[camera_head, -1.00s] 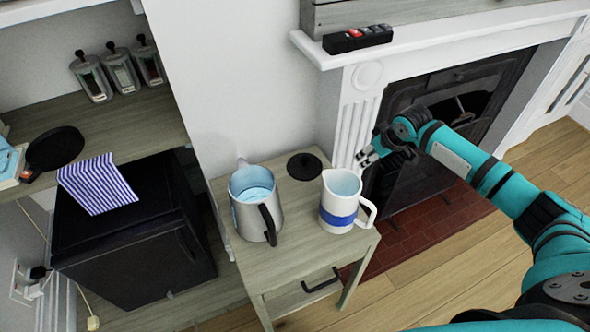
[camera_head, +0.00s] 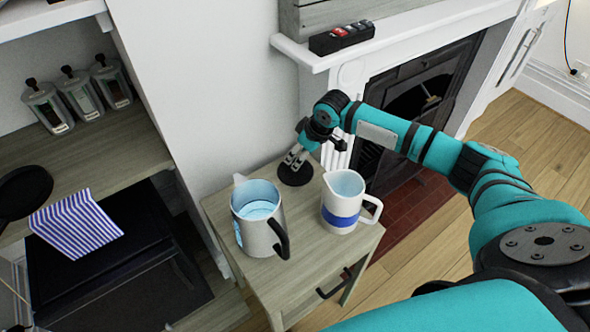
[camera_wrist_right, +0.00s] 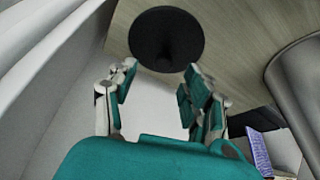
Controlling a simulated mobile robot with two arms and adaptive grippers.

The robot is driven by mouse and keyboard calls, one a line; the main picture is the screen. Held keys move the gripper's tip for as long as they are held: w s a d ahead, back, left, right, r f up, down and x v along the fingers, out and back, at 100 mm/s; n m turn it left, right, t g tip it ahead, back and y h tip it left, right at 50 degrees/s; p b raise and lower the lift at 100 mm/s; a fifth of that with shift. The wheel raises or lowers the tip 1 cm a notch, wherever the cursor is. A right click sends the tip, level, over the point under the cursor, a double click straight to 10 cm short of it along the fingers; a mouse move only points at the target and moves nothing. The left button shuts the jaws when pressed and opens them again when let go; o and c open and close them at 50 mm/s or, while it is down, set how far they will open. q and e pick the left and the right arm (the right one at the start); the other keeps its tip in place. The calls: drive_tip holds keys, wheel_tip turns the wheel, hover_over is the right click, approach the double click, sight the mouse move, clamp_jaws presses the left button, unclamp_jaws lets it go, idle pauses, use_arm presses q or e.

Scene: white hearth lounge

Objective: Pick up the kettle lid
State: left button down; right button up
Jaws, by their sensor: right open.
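The kettle lid (camera_head: 295,172) is a black disc lying on the small wooden table (camera_head: 225,205), behind the kettle and the jug. In the right wrist view the lid (camera_wrist_right: 166,36) shows its dark round face and a knob, beyond the fingertips. My right gripper (camera_head: 293,158) is over the lid in the head view and hides part of it. Its fingers (camera_wrist_right: 158,85) are apart with nothing between them. The steel kettle (camera_head: 258,222) stands lidless on the table with bluish water inside. My left gripper is not in view.
A white jug with a blue band (camera_head: 343,205) stands close to the lid's right. The fireplace mantel (camera_head: 400,45) and the white wall are close behind. A shelf (camera_head: 90,150) with several jars and a striped cloth (camera_head: 75,224) are at left.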

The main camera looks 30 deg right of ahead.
drive_tip(key=x, duration=0.2)
drive_tip(key=shift+s+a+f, duration=0.1)
drive_tip(key=shift+a+f, duration=0.1)
drive_tip(key=shift+f, duration=0.25)
drive_tip(key=shift+w+a+f, duration=0.1)
drive_tip(key=shift+w+f, duration=0.2)
drive_tip(key=shift+f, duration=0.15)
drive_tip(key=shift+s, duration=0.1)
drive_tip(key=c, duration=0.4)
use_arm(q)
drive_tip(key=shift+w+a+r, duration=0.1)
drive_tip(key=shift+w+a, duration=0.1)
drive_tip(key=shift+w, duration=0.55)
use_arm(e)
clamp_jaws()
